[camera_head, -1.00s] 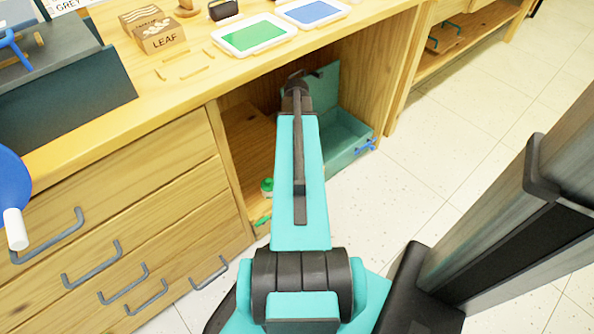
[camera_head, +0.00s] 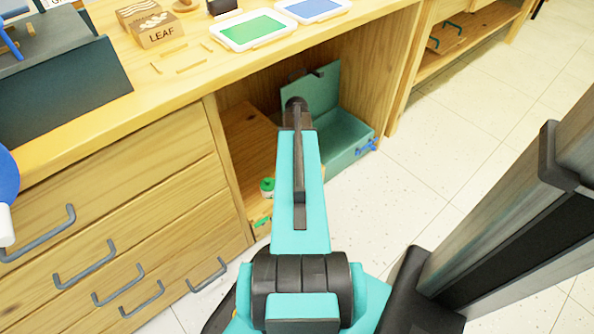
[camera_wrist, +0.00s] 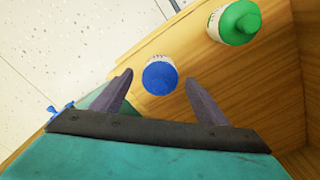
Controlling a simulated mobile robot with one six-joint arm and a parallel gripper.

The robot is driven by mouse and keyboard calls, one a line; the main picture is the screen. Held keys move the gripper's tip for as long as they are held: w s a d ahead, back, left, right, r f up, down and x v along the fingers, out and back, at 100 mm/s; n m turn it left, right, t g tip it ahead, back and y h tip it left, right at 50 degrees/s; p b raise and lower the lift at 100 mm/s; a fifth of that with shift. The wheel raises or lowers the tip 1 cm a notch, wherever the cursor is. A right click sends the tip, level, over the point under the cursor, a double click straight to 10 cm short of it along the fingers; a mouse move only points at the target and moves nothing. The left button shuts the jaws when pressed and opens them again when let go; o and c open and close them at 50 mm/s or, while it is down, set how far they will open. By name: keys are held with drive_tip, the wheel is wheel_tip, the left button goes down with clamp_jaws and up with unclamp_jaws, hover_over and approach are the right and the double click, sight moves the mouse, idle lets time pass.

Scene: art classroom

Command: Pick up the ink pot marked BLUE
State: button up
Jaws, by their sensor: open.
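A small pot with a blue lid (camera_wrist: 160,77) and a pale label stands on a wooden shelf in the wrist view. The writing on its label is too small to read. My gripper (camera_wrist: 160,82) is open, with one dark finger to the left and one to the right of the blue-lidded pot, and is not closed on it. A pot with a green lid (camera_wrist: 236,22) stands to the upper right, and it also shows in the head view (camera_head: 267,186) inside the open cabinet. In the head view my arm hides the blue-lidded pot and my gripper's fingers.
A teal open box (camera_head: 345,135) with a raised lid and a blue handle stands in the cabinet. The wooden cabinet side (camera_head: 229,168) is left of my arm. Green and blue ink pads (camera_head: 252,29) and a LEAF block (camera_head: 160,32) lie on the counter above.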

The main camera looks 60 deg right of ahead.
drive_tip(key=shift+f, duration=0.15)
drive_tip(key=shift+d+f+b, duration=0.1)
drive_tip(key=shift+f+b, duration=1.35)
drive_tip(key=shift+f, duration=1)
drive_tip(key=c, duration=1.3)
